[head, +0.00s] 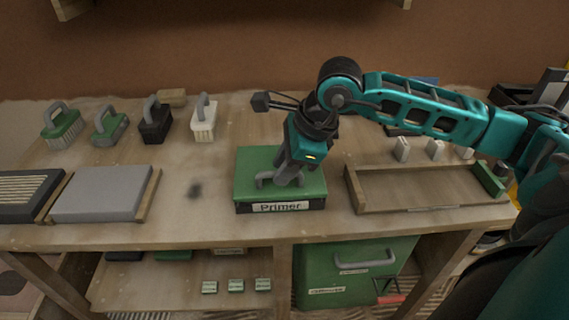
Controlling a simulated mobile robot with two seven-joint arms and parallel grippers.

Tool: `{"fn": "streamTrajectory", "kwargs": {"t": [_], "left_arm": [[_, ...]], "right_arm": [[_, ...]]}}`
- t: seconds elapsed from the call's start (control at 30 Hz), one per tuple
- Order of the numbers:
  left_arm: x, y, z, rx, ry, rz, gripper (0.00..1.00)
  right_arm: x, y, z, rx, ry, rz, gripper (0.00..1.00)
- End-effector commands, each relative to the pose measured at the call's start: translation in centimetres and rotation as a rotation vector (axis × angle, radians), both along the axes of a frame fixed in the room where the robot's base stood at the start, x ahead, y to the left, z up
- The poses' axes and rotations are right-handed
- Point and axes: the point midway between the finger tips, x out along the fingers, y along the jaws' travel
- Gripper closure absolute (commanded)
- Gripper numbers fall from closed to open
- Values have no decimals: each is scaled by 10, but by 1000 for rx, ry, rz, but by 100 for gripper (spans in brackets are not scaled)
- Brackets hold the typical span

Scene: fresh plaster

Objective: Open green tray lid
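The green tray (244,167) labelled "Primer" stands on the middle of the workbench. Its green lid lies flat on it and looks closed. A grey handle (263,179) rises from the lid, and its right part is hidden by my gripper. My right gripper (287,179) reaches down from above onto the lid at the handle. The fingers overlap the handle in the picture, and I cannot tell whether they are shut on it. My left gripper is not in view.
Several brushes with handles (153,122) stand at the back left. A grey flat tray (100,194) lies at the left. An open wooden tray (420,188) lies at the right. A green box (330,275) and small labelled blocks (236,285) sit on the lower shelf.

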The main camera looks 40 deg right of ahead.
Motion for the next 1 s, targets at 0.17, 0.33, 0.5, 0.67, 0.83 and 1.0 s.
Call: {"fn": "streamTrajectory", "kwargs": {"t": [0.17,0.33,0.5,0.67,0.83,1.0], "left_arm": [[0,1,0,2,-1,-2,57],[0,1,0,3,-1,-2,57],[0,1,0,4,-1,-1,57],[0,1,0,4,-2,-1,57],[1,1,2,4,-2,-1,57],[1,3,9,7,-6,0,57]], "right_arm": [[0,0,0,0,0,0,89],[0,0,0,0,0,0,100],[0,0,0,0,0,0,100],[0,0,0,0,0,0,100],[0,0,2,2,3,-1,100],[2,0,9,18,30,-1,100]]}}
